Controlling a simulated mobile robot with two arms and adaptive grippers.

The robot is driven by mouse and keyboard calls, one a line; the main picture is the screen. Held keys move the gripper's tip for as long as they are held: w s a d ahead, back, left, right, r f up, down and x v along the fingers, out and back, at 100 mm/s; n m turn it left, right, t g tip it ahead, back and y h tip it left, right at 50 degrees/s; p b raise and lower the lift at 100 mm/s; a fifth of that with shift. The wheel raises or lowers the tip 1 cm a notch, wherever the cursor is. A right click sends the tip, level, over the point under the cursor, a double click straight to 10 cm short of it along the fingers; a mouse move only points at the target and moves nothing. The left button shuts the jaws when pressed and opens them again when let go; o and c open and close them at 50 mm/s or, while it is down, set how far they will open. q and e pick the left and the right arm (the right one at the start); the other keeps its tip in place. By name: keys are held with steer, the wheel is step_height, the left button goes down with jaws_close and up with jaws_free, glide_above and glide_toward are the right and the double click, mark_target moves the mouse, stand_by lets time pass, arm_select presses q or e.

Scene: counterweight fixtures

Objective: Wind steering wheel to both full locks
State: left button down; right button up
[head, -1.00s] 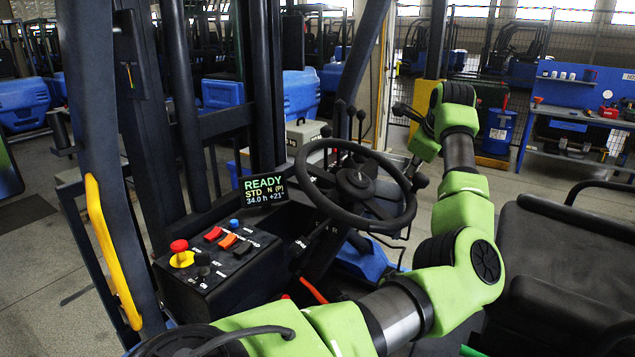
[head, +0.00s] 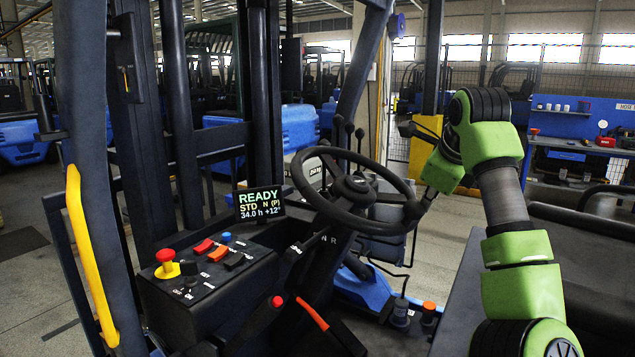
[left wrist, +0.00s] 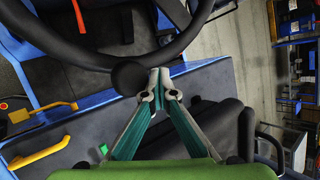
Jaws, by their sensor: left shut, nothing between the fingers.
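The dark steering wheel (head: 354,187) stands tilted in the middle of the head view, with a round black knob (head: 414,209) on its right side. My left gripper (head: 428,197) is at that side, close beside the knob. In the left wrist view the wheel rim (left wrist: 72,52) crosses the top and the knob (left wrist: 130,75) sits left of my fingertips (left wrist: 158,84). The fingers are shut with nothing between them, at the rim's outer edge; I cannot tell whether they touch it. A display (head: 260,204) reads READY, STD N (P), 34.0 h, +12°. My right gripper is out of view.
A console with a red emergency button (head: 166,256) and switches stands left of the wheel. Thin levers (head: 349,135) rise behind the wheel. A yellow grab handle (head: 88,250) is on the left pillar. The black seat (head: 590,260) is at right.

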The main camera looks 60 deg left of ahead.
mark_target(410, 211)
arm_select(q)
steer(key=s+b, duration=0.1)
steer(key=s, duration=0.1)
steer(key=s+d+b, duration=0.1)
steer(key=s, duration=0.3)
steer(key=shift+d+r+b, duration=0.25)
steer(key=shift+b, duration=0.15)
steer(key=s+a+r, duration=0.3)
steer(key=s+a, duration=0.2)
steer(key=s, duration=0.2)
steer(key=s+a+r+p, duration=0.1)
steer(key=s+a+r, duration=0.3)
steer(key=s, duration=0.4)
steer(key=shift+a+r, duration=0.25)
steer(key=shift+a, duration=0.55)
steer(key=shift+w, duration=0.1)
steer(key=w+d+r+p, duration=0.1)
steer(key=d+r+p, duration=0.2)
steer(key=r+p, duration=0.3)
step_height(410, 211, up, 2)
steer(key=shift+w+d+r, duration=0.15)
steer(key=shift+w, duration=0.2)
